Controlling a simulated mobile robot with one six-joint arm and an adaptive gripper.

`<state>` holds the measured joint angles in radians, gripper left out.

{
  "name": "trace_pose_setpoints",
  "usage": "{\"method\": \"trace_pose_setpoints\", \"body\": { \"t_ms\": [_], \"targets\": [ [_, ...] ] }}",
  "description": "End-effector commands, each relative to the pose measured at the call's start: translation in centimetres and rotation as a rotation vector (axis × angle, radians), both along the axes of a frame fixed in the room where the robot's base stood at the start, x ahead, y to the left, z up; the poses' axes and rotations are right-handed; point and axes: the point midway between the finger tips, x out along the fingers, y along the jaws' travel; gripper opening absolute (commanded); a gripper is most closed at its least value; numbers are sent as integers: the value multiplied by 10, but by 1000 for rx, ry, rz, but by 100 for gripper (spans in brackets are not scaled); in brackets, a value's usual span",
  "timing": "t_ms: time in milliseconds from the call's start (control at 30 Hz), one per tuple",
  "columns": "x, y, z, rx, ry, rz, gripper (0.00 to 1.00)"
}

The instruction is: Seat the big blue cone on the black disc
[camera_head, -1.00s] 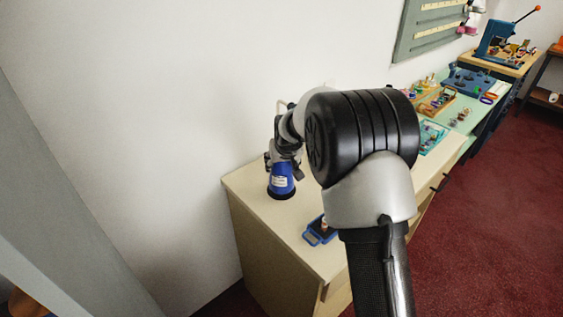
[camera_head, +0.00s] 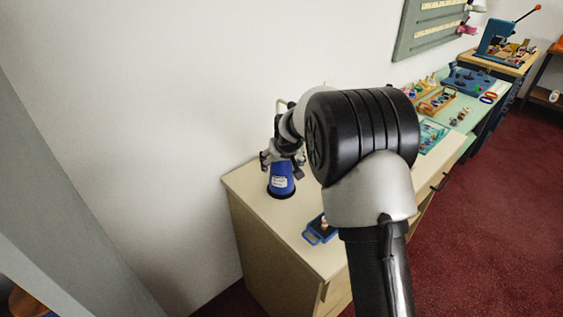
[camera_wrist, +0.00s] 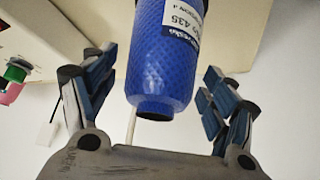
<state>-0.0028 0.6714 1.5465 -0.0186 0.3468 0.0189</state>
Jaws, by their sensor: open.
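The big blue cone (camera_head: 281,184), with a white label, stands upright near the back left of the wooden counter. Its base meets a dark ring that looks like the black disc (camera_head: 281,195); most of the disc is hidden under the cone, so I cannot tell how exactly it is centred. My gripper (camera_head: 283,163) is just above and around the cone's narrow top. In the wrist view the blue cone (camera_wrist: 167,55) lies between the spread fingers of my gripper (camera_wrist: 157,72), with gaps on both sides.
A small blue tray (camera_head: 311,238) with a small item sits at the counter's front, partly behind my arm. The wooden counter (camera_head: 253,186) is bare around the cone. The wall (camera_head: 190,90) is close behind. Farther right are trays and tools on a green top.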

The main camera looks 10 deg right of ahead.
Motion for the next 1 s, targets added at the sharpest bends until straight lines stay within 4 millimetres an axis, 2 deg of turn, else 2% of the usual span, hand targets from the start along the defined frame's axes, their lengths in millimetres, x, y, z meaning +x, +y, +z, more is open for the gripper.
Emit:
{"method": "trace_pose_setpoints", "body": {
  "t_ms": [267, 700, 867, 1000],
  "targets": [
    [-4, 0, 5, 0, 2, 0, 78],
    [-50, 1, 78, 0, -3, 0, 78],
    [-61, 1, 95, 0, -2, 0, 78],
    [-66, 1, 100, 0, 1, 0, 78]
  ]
}}
